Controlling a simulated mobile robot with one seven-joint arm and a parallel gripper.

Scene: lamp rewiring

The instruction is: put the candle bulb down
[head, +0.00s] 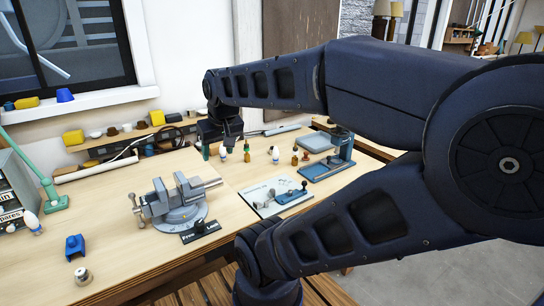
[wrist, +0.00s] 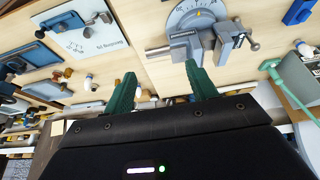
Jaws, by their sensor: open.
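My gripper (head: 217,150) is over the back of the workbench in the head view. In the wrist view its two green fingers (wrist: 161,84) are apart, with nothing held between them. A small white bulb (head: 223,153) stands on the bench close beside the fingers. More small bulbs or bottles stand to its right, including a white-topped one (head: 275,154) and an amber one (head: 294,156). I cannot tell for certain which of these is the candle bulb.
A grey vise (head: 180,206) stands mid-bench, with a white board (head: 268,196) and a blue tool (head: 330,165) to its right. A blue block (head: 75,246), a small metal part (head: 83,276) and a green lamp base (head: 55,203) are left. Bare wood lies between them.

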